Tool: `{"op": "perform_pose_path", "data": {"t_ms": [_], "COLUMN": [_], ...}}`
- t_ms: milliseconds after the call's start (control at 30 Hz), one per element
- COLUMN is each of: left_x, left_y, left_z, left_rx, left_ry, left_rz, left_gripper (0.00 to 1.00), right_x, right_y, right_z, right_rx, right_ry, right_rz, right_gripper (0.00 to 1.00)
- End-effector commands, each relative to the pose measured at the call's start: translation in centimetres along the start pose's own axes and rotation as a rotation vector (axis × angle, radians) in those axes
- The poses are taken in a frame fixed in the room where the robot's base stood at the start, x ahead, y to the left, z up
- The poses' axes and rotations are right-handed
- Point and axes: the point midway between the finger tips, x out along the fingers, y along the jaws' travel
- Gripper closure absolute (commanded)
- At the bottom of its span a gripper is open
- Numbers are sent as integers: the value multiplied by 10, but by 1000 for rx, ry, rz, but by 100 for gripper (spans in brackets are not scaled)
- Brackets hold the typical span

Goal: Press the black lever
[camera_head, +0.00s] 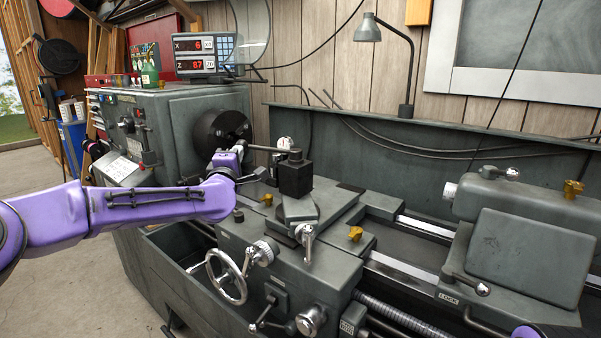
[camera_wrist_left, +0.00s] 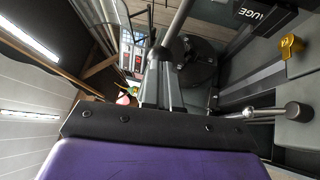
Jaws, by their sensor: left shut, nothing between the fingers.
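A dark lever (camera_head: 268,149) sticks out to the left from the top of the black tool post (camera_head: 295,178) on the lathe. In the left wrist view a grey bar (camera_wrist_left: 180,22), which looks like this lever, ends close to my fingertips. My left gripper (camera_head: 241,150) is shut and empty near the lever's left end. Its closed fingers show in the left wrist view (camera_wrist_left: 161,75). I cannot tell whether they touch the lever. Only a small purple part of mine shows at the bottom right; my right gripper is out of view.
The lathe chuck (camera_head: 220,130) is just behind my left wrist. A handwheel (camera_head: 227,277) and several small levers are on the carriage front. The tailstock (camera_head: 530,255) stands to the right. A lamp (camera_head: 370,28) and a digital readout (camera_head: 195,55) stand behind. Open air lies above the carriage.

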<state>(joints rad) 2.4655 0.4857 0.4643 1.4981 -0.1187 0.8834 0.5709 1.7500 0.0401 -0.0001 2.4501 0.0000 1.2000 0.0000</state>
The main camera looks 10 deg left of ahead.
Motion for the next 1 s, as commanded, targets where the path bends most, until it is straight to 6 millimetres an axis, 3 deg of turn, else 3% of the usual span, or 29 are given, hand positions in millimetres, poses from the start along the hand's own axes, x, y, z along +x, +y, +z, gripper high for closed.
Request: {"op": "perform_pose_path", "data": {"t_ms": [400,1000], "left_x": [16,15], "left_y": [-1,-2], "left_z": [-9,-8], "left_rx": [2,2], "left_ry": [5,3], "left_rz": [2,3], "left_gripper": [100,100], "right_x": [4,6], "right_y": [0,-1], "right_z": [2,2], "right_rx": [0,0], "right_ry": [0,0], "right_rz": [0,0], "right_gripper": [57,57]}}
